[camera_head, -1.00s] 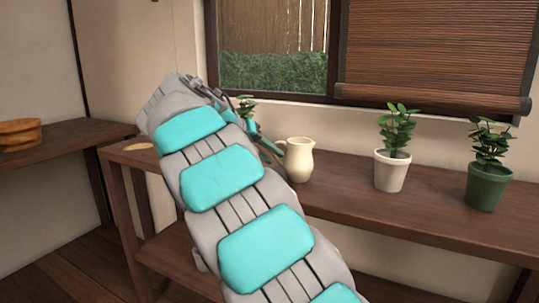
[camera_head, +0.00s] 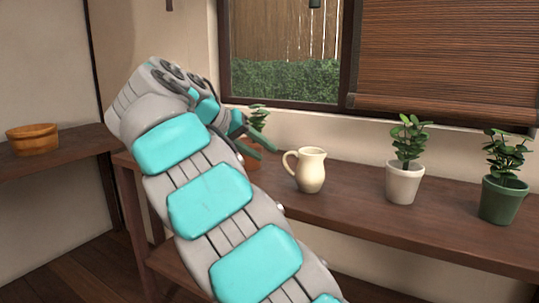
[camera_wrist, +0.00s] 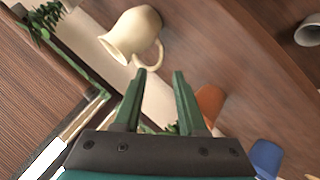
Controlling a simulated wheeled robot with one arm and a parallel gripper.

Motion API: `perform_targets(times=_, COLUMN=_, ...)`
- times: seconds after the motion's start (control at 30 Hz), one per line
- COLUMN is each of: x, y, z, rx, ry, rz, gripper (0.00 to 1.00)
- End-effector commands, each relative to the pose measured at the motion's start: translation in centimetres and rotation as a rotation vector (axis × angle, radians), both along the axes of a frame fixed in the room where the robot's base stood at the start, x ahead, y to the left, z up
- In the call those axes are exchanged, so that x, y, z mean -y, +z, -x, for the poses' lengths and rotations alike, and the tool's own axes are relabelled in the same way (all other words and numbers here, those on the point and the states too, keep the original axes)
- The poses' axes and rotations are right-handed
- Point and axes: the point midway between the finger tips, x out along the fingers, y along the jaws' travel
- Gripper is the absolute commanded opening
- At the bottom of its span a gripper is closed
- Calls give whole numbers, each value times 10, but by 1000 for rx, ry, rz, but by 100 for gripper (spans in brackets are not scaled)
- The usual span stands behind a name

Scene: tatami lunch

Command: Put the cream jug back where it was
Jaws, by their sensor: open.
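The cream jug (camera_head: 311,172) stands upright on the brown wooden shelf (camera_head: 345,205) under the window, its handle toward the left. In the wrist view the jug (camera_wrist: 128,36) is at the upper left, with its handle just beyond my fingertips. My gripper (camera_head: 272,143) is left of the jug, apart from it in the head view. In the wrist view my gripper (camera_wrist: 160,74) has its two green fingers spread with nothing between them.
A plant (camera_head: 258,122) is partly hidden behind my gripper. A white potted plant (camera_head: 403,183) and a green potted plant (camera_head: 500,200) stand right of the jug. A wooden tub (camera_head: 33,139) is on the left shelf. A blue object (camera_wrist: 266,158) shows in the wrist view.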

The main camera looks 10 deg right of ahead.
Motion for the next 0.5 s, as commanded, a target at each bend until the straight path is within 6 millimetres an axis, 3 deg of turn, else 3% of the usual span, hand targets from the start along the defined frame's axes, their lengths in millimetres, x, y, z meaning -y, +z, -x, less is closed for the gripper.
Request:
perform_targets(times=0.23, x=-16, y=18, z=10, rx=1, ry=3, rz=-1, gripper=40)
perform_targets(times=0.5, x=-26, y=24, z=16, rx=-1, ry=2, rz=-1, gripper=40)
